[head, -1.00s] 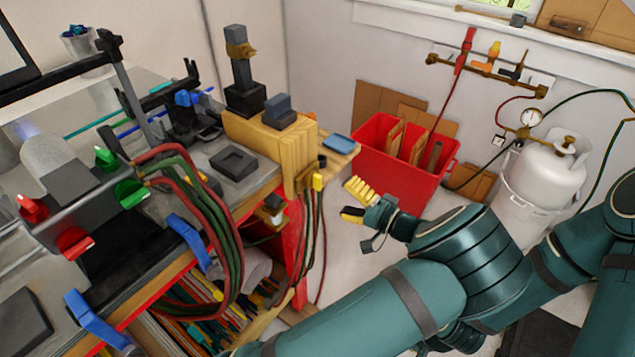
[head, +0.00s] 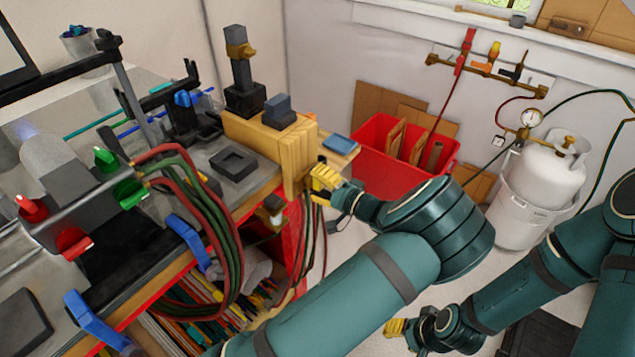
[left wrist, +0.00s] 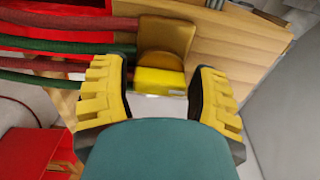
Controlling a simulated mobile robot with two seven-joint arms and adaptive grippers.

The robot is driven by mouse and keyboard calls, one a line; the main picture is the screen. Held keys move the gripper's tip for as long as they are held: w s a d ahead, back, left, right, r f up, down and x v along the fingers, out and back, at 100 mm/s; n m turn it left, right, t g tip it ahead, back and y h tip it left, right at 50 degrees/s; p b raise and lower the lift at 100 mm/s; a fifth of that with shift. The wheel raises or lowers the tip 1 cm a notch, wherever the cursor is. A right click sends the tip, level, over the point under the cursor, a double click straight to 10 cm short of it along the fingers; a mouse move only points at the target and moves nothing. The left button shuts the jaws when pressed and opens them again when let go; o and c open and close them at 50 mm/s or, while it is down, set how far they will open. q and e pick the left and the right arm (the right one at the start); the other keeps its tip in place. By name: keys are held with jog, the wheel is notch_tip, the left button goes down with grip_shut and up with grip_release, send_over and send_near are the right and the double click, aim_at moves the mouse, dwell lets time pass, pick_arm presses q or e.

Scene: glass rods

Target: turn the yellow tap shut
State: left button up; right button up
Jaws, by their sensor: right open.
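The yellow tap (left wrist: 160,82) shows in the left wrist view as a yellow block-like handle below a brass-brown body, beside a wooden panel. My left gripper (left wrist: 158,100) is open, with one finger on each side of the tap and gaps to both. In the head view my left gripper (head: 325,181) is at the wooden end of the bench and hides most or all of the tap. My right gripper (head: 394,328) is low at the bottom centre, away from the tap, open and partly hidden by its own arm.
Red and green hoses (head: 205,215) loop down the bench front and also run by the tap (left wrist: 70,48). A red bin (head: 400,178) stands behind my left forearm. A white gas cylinder (head: 545,175) stands at right, below a wall manifold (head: 485,72) with coloured handles.

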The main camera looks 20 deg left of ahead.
pick_arm(q)
jog(key=c, duration=0.6)
jog(key=shift+c, duration=0.2)
jog(key=shift+m, duration=0.3)
jog(key=m+p, duration=0.2)
jog(key=m, duration=0.1)
jog(key=shift+r, duration=0.1)
jog(key=m+p, duration=0.2)
jog(key=m, duration=0.4)
jog(key=m+p, duration=0.2)
jog(key=m, duration=0.2)
jog(key=shift+m+p, duration=0.5)
jog(key=shift+m, duration=1.6)
